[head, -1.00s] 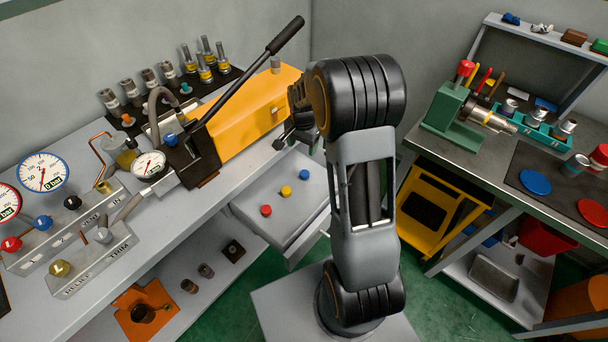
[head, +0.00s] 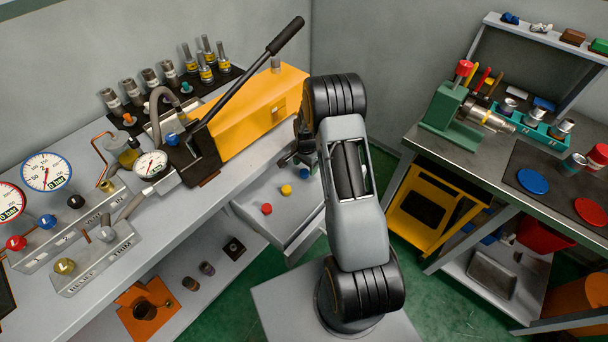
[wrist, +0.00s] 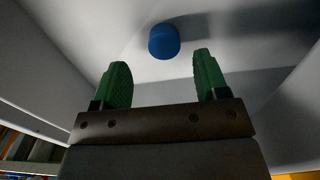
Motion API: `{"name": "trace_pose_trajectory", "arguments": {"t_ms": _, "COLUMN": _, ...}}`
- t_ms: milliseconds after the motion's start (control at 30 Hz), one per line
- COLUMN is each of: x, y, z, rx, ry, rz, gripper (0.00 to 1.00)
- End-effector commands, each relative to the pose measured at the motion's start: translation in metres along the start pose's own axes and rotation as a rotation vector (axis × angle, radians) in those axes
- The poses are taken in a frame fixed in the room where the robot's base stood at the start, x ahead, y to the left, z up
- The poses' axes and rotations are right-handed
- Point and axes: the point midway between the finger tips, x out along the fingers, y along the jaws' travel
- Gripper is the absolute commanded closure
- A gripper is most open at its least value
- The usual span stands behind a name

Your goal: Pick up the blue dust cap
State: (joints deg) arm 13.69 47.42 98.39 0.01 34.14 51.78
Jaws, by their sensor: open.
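The blue dust cap (head: 304,174) sits in the open grey drawer, at the right end of a row of three caps. In the wrist view the blue cap (wrist: 164,41) lies on the pale drawer floor, beyond my fingertips and roughly midway between them. My gripper (wrist: 163,78) has two green fingers, apart and with nothing between them. In the head view my gripper (head: 298,155) is dark and partly hidden by my arm, close to the blue cap over the drawer's far side.
A yellow cap (head: 286,190) and a red cap (head: 267,208) share the drawer (head: 290,220). Drawer walls rise on both sides in the wrist view. The grey bench (head: 150,235) with a yellow pump (head: 245,112) stands above left. A second bench (head: 465,150) is at right.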

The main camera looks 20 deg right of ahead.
Motion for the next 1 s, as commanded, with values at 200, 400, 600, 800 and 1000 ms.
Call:
{"name": "trace_pose_trajectory", "arguments": {"t_ms": 200, "x": 0.027, "y": -0.004, "z": 0.002, "rx": 0.000, "ry": -0.003, "rz": 0.003, "gripper": 0.33}}
{"name": "trace_pose_trajectory", "arguments": {"t_ms": 400, "x": 0.046, "y": -0.004, "z": 0.002, "rx": 0.001, "ry": -0.002, "rz": 0.002, "gripper": 0.33}}
{"name": "trace_pose_trajectory", "arguments": {"t_ms": 600, "x": 0.049, "y": -0.005, "z": 0.001, "rx": 0.000, "ry": 0.000, "rz": 0.000, "gripper": 0.33}}
{"name": "trace_pose_trajectory", "arguments": {"t_ms": 800, "x": 0.049, "y": -0.005, "z": 0.002, "rx": 0.000, "ry": 0.000, "rz": 0.001, "gripper": 0.43}}
{"name": "trace_pose_trajectory", "arguments": {"t_ms": 1000, "x": 0.049, "y": -0.005, "z": 0.002, "rx": 0.000, "ry": -0.001, "rz": 0.001, "gripper": 0.62}}
